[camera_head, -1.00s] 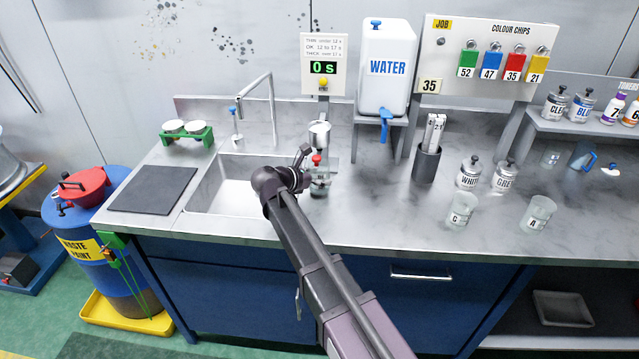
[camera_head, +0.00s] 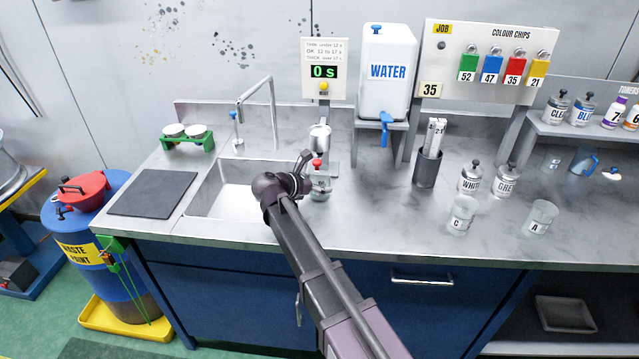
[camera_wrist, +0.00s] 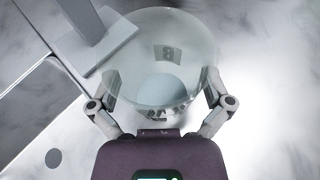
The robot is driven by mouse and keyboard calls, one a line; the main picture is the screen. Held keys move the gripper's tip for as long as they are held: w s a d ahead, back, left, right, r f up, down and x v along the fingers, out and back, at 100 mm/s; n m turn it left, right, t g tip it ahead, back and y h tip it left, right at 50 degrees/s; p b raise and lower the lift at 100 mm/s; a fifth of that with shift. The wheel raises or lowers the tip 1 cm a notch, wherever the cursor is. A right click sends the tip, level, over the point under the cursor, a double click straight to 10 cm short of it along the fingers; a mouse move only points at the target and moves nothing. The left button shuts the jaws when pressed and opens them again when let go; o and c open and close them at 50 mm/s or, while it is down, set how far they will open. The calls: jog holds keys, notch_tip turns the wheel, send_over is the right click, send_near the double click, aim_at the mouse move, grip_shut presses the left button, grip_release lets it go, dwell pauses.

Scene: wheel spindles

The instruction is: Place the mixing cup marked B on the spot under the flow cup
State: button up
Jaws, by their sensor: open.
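The clear mixing cup marked B (camera_wrist: 168,53) stands between the two fingers of my gripper (camera_wrist: 160,92) in the wrist view. The fingers are open, one on each side of the cup; I cannot tell whether either touches it. In the head view my gripper (camera_head: 308,172) is at the right end of the sink, and the cup (camera_head: 320,188) shows partly behind it, low under the metal flow cup (camera_head: 319,137). A red-topped part (camera_head: 317,163) shows between them. The spot under the cup is hidden, so exact centring cannot be told.
The sink (camera_head: 225,198) is left of my gripper. The timer board (camera_head: 324,68) reads 0 s. A water tank (camera_head: 386,75) stands behind to the right. Cups C (camera_head: 463,214) and A (camera_head: 541,218) stand on the counter to the right, with clear counter before them.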

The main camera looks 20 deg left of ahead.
jog(key=shift+r, duration=0.15)
jog(key=shift+r+p, duration=0.1)
jog(key=shift+p, duration=0.2)
jog(key=shift+s+a+r, duration=0.15)
jog(key=shift+s+a, duration=0.05)
jog(key=shift+s, duration=0.15)
jog(key=p+v, duration=0.4)
jog(key=v, duration=0.7)
dwell(0.8)
